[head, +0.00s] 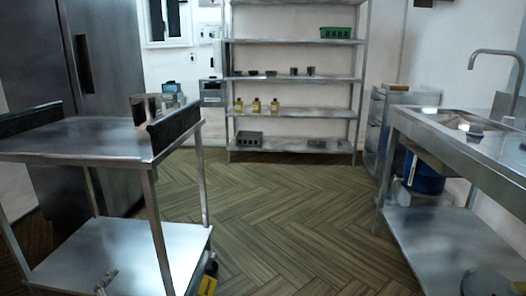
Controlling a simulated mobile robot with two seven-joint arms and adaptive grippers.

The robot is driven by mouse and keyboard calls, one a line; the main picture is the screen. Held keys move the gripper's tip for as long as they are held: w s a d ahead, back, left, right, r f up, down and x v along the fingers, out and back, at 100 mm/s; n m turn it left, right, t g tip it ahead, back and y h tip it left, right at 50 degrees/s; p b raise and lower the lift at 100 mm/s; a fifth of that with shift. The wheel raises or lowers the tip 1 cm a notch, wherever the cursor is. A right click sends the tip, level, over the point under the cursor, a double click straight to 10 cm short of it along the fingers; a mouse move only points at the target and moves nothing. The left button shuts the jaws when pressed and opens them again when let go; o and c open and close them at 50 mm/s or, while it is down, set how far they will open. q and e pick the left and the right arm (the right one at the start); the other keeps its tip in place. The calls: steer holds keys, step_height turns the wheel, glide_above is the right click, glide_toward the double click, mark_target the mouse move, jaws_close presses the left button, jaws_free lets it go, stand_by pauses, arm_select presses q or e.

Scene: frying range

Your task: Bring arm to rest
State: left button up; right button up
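I cannot make out either of my arms or grippers in the head view. The task names no other object. A small pale metallic thing (105,281) shows at the bottom edge on the left, over the cart's lower shelf. It is too small and cut off to identify.
A steel cart (85,136) stands close on the left, by a tall steel cabinet (105,60). A steel sink counter (455,140) runs along the right. A shelf rack (290,112) with yellow bottles (257,106) stands at the back. The wooden floor (290,220) between is clear.

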arm_select(q)
steer(key=s+d+f+n+g, duration=0.2)
steer(key=s+f+g, duration=0.3)
steer(key=s+f, duration=0.6)
steer(key=s+d+f+n+g, duration=0.2)
steer(key=s+f+g, duration=0.3)
steer(key=s+f, duration=0.6)
steer(key=s+n, duration=0.1)
steer(key=s, duration=0.2)
steer(key=shift+s+f+g+h, duration=0.15)
steer(key=shift+s+g+h, duration=0.15)
